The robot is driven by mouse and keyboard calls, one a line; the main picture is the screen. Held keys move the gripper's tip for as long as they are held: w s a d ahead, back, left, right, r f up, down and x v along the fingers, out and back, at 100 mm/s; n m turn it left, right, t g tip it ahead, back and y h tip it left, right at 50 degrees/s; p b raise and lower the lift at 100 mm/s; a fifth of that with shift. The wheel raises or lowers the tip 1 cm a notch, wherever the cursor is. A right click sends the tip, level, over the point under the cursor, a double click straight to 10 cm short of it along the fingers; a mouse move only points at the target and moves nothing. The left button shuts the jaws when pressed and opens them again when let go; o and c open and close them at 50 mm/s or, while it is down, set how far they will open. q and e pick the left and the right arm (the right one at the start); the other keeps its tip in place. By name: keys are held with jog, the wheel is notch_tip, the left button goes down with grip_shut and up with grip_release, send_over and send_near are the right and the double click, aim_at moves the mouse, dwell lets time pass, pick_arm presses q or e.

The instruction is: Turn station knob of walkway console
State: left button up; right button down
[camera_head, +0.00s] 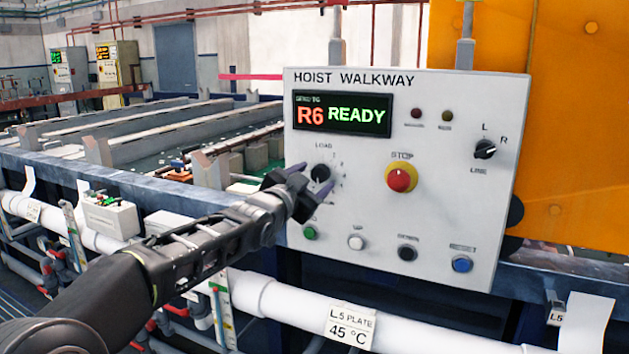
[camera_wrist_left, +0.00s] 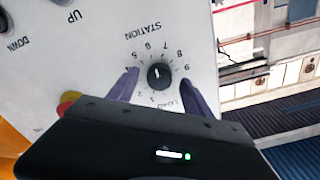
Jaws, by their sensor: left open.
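The walkway console (camera_head: 450,110) is a white panel marked HOIST WALKWAY, with a display (camera_head: 342,115) reading "R6 READY". Its station knob (camera_head: 320,172) is small, round and black, at the panel's left side. In the left wrist view the station knob (camera_wrist_left: 160,76) appears upside down within a ring of numbers, and its white mark points roughly towards 6 or 7. My left gripper (camera_head: 312,180) is open at the dial, its purple fingers on either side of the knob. In the left wrist view, gaps show between the knob and both fingers (camera_wrist_left: 159,82). My right gripper is not in view.
A red stop button (camera_head: 401,178) sits right of the knob. Green, white, black and blue buttons (camera_head: 461,264) line the panel's bottom. A black L/R selector (camera_head: 485,149) is at the upper right. White pipes (camera_head: 290,303) run below, and tanks lie behind on the left.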

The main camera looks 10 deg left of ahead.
pick_arm(q)
jog(key=b+v, duration=0.1)
jog(key=v, duration=0.5)
jog(key=shift+s+b, duration=0.35)
jog(key=shift+s, duration=0.05)
jog(key=shift+a, duration=0.1)
